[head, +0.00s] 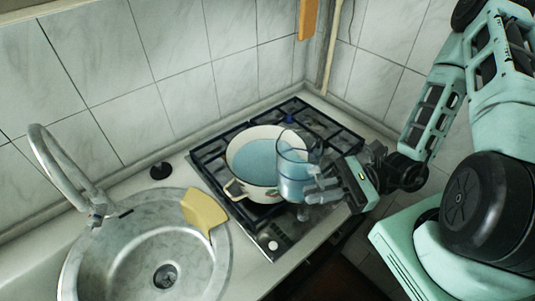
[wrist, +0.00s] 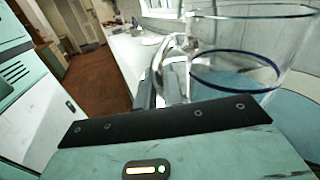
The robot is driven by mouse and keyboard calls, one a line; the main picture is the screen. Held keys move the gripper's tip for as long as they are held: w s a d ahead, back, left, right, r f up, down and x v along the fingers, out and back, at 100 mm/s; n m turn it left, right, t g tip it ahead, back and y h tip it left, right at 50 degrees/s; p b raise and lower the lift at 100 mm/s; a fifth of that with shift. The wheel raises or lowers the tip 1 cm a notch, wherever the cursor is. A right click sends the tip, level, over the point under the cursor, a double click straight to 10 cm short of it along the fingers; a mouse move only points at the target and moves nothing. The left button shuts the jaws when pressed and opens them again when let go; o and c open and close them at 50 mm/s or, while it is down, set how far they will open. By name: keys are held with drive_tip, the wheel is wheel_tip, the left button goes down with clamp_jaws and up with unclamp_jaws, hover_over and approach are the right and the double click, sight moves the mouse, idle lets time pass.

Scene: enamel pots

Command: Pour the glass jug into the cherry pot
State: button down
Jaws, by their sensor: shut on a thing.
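The glass jug (head: 293,150) is clear, with blue liquid low inside; it also shows in the wrist view (wrist: 250,35). My gripper (head: 322,188) is shut on its handle (wrist: 172,62), at the jug's right side in the head view. The jug looks close to upright, in front of and overlapping the right part of the pot. The cream pot (head: 233,163) stands on the hob with a blue surface inside; I cannot tell liquid from enamel.
The black-grated hob (head: 213,166) carries the pot. Left of it is a round metal sink (head: 135,255) with a tall tap (head: 58,160) and a yellow cloth-like piece (head: 204,212) on its rim. Tiled walls close off the back and right.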

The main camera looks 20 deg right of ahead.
sight(323, 184)
drive_tip(key=shift+s+n, duration=0.1)
drive_tip(key=shift+n, duration=0.2)
wheel_tip(323, 184, up, 5)
drive_tip(key=p, duration=0.5)
drive_tip(key=shift+f, duration=0.1)
